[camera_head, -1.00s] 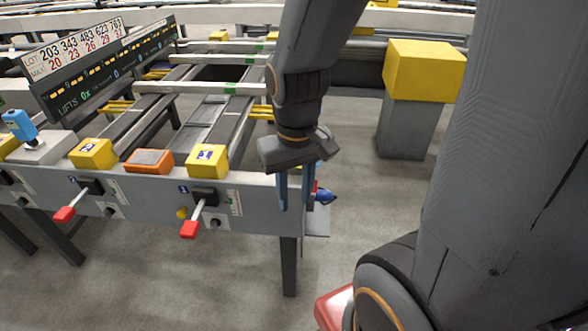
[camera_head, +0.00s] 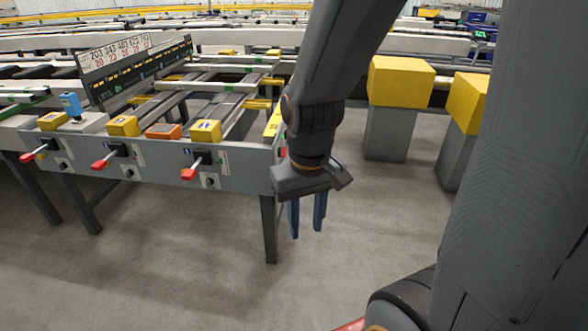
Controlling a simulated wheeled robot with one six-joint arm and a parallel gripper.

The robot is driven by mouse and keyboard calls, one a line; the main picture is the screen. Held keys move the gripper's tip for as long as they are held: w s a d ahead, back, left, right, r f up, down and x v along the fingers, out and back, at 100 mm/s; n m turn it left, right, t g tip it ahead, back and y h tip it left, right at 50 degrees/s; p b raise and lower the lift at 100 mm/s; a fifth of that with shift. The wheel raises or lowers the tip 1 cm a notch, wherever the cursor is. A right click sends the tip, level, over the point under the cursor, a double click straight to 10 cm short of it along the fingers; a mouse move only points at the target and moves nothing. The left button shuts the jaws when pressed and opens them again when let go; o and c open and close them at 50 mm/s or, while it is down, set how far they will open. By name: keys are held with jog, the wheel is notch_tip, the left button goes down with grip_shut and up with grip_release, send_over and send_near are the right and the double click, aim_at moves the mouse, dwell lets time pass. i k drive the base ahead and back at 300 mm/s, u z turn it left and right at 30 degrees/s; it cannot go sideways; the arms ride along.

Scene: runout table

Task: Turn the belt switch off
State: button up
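My gripper (camera_head: 307,233) hangs pointing down just right of the table's right end. Its two blue fingers are apart with nothing between them. A small red part (camera_head: 283,153) shows at the table's right end, mostly hidden by my gripper and wrist; I cannot tell whether it is the belt switch. The front panel (camera_head: 240,168) carries red-handled levers: a right one (camera_head: 188,174), a middle one (camera_head: 99,165) and a left one (camera_head: 27,157). All point down and left. Small dark knobs, one at the right (camera_head: 210,182), sit below them. No readable label marks the belt switch.
Yellow boxes (camera_head: 206,131) and an orange box (camera_head: 163,131) stand along the table's front edge. A blue device (camera_head: 71,105) and a sign board (camera_head: 135,72) stand at the left. Yellow-topped grey posts (camera_head: 401,80) stand at the right. The floor in front is clear.

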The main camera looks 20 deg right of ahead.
aim_at(282, 152)
jog(key=z, duration=0.6)
jog(key=i, duration=1.4)
jog(key=z, duration=0.15)
jog(key=k, duration=0.7)
jog(key=u, duration=0.85)
jog(key=i, duration=0.5)
jog(key=u, duration=0.05)
